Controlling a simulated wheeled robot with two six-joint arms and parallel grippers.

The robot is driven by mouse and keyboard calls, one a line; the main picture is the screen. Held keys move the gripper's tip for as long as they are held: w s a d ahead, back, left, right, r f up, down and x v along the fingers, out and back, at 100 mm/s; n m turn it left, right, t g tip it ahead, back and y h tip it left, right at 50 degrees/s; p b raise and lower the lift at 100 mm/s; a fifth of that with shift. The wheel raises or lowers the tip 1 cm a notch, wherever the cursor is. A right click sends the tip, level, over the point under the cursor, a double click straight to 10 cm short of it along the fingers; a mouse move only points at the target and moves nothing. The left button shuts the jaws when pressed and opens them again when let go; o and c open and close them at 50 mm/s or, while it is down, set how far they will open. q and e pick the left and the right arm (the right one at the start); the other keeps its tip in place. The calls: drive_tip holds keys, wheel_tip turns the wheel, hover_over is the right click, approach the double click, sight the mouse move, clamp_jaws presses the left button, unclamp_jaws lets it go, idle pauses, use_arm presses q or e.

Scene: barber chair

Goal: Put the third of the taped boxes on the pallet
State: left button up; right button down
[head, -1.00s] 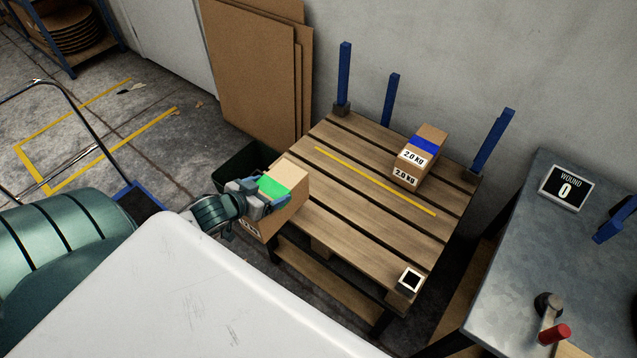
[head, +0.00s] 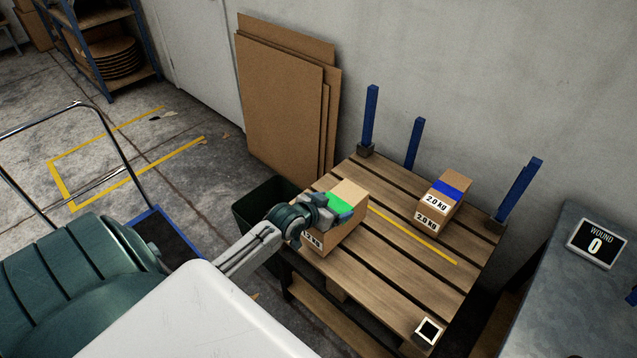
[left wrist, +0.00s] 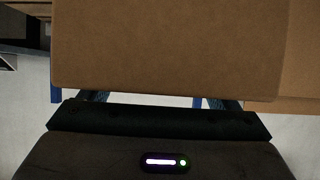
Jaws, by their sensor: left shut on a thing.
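A cardboard box with green tape (head: 348,193) and a weight label on its near side is gripped by my left gripper (head: 326,211). The box is over the left part of the wooden pallet (head: 385,285); I cannot tell if it touches the slats. In the left wrist view the brown box (left wrist: 165,50) fills the upper middle, close to the gripper. A second box with blue tape (head: 447,186), marked 2.0 kg, sits on the pallet's far right part. My right gripper is not in view.
A yellow strip (head: 415,236) crosses the pallet between the boxes. Blue posts (head: 370,115) stand along its back and right. A dark bin (head: 262,203) is beside its left side. Cardboard sheets (head: 280,105) lean on the wall. A metal table (head: 570,295) stands right.

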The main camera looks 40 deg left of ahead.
use_arm(q)
drive_tip(key=shift+w+d+r, duration=0.1)
drive_tip(key=shift+w+d, duration=0.1)
drive_tip(key=shift+w, duration=0.25)
drive_tip(key=shift+w+d+r, duration=0.1)
drive_tip(key=shift+w+d, duration=0.05)
drive_tip(key=shift+w, duration=0.25)
drive_tip(key=shift+f, duration=1.95)
drive_tip(key=o, duration=1.9)
drive_tip(key=shift+s+f, duration=0.1)
drive_tip(key=shift+s, duration=0.1)
drive_tip(key=shift+o, duration=0.2)
drive_tip(key=shift+p, duration=0.3)
drive_tip(key=v, duration=1.2)
drive_tip(key=shift+a, duration=0.15)
